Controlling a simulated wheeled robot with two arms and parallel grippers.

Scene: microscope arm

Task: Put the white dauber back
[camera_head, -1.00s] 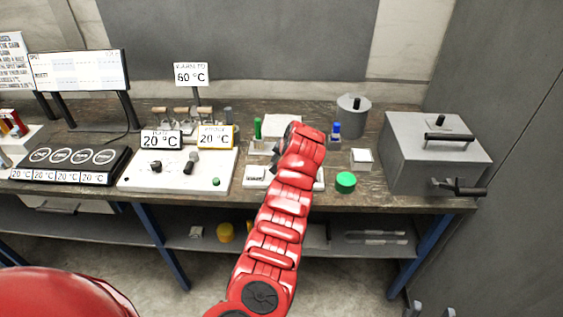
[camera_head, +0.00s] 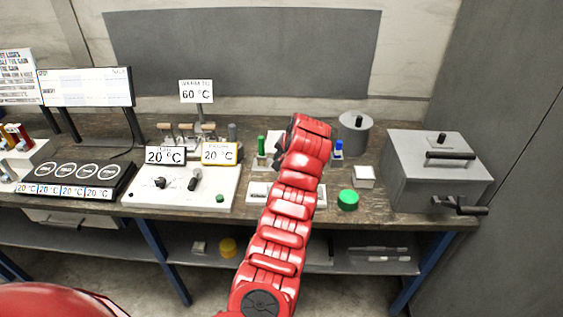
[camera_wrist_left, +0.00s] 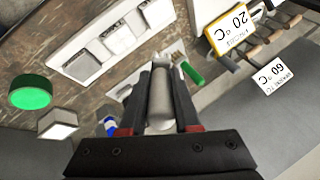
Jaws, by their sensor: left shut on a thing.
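The white dauber (camera_wrist_left: 161,100), a pale grey-white cylinder, is held between the fingers of my left gripper (camera_wrist_left: 160,92) in the left wrist view. In the head view my left arm reaches over the bench, and its hand hides the gripper and the dauber. A green dauber (camera_head: 261,146) stands left of the hand, also seen in the left wrist view (camera_wrist_left: 192,70). A blue dauber (camera_head: 338,149) stands right of the hand and shows partly in the left wrist view (camera_wrist_left: 110,124). What lies directly under the held dauber is hard to make out. My right gripper is out of view.
A green round pot (camera_head: 347,200) and a small white box (camera_head: 364,176) lie right of the arm. A grey oven-like box (camera_head: 437,170) is further right. A white control panel (camera_head: 180,186) with temperature signs stands left. A white tray (camera_wrist_left: 108,42) lies beside the gripper.

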